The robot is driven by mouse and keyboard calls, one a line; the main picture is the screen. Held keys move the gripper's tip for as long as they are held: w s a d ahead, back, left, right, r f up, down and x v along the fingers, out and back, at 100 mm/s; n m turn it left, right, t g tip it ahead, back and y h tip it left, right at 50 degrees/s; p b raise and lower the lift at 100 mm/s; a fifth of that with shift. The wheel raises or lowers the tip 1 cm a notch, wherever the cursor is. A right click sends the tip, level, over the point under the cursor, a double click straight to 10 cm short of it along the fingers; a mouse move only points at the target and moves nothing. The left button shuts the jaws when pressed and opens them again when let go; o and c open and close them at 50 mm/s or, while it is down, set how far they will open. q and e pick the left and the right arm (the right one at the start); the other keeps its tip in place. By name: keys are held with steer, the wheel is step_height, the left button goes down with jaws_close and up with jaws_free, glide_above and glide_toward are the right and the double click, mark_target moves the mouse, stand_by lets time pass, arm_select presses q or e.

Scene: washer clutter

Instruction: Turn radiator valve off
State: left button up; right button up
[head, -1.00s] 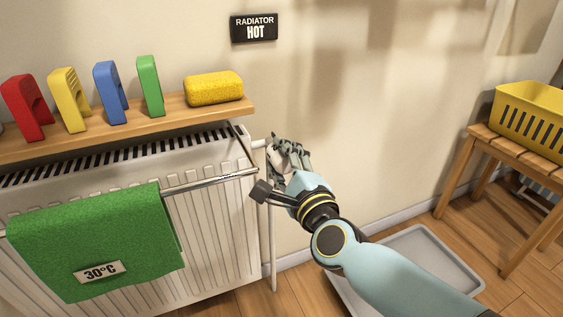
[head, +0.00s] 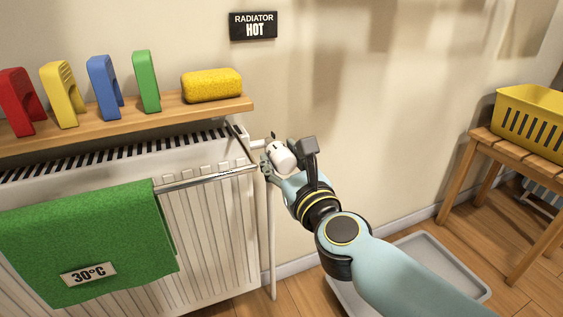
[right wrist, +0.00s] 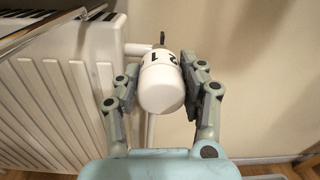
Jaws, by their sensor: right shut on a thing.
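The white radiator valve knob (head: 281,158) is at the right end of the white radiator (head: 215,220) in the head view. In the right wrist view the knob (right wrist: 163,88) shows dark number marks, a 1 and a 2, near its far end. My right gripper (head: 284,163) is shut on the knob, one finger on each side, as the right wrist view (right wrist: 160,85) shows. A sign (head: 253,25) on the wall reads RADIATOR HOT. My left gripper is out of view.
A wooden shelf (head: 170,115) with coloured clips and a yellow sponge (head: 212,85) is above the radiator. A green towel (head: 85,240) hangs on a metal rail (head: 205,178) left of the knob. A grey tray (head: 450,265) lies on the floor. A yellow basket (head: 530,115) stands on a stool.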

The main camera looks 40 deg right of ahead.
steer(key=m, duration=0.2)
steer(key=m+b, duration=0.1)
steer(key=m, duration=0.1)
steer(key=shift+f+m, duration=0.2)
steer(key=shift+m, duration=0.1)
steer(key=m+b, duration=0.1)
steer(key=m, duration=0.1)
steer(key=shift+m, duration=0.4)
steer(key=m, duration=0.2)
steer(key=shift+m+b, duration=0.3)
steer(key=shift+b, duration=0.05)
steer(key=m+b, duration=0.1)
steer(key=m, duration=0.1)
steer(key=shift+m, duration=0.3)
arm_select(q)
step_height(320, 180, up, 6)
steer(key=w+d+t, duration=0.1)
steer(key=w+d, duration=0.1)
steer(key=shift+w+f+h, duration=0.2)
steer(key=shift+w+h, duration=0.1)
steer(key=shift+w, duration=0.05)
arm_select(e)
steer(key=shift+m, duration=0.8)
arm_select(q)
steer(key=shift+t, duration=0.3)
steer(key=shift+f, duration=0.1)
arm_select(e)
steer(key=o, duration=1.2)
steer(key=shift+r, duration=0.15)
steer(key=shift+c, duration=0.2)
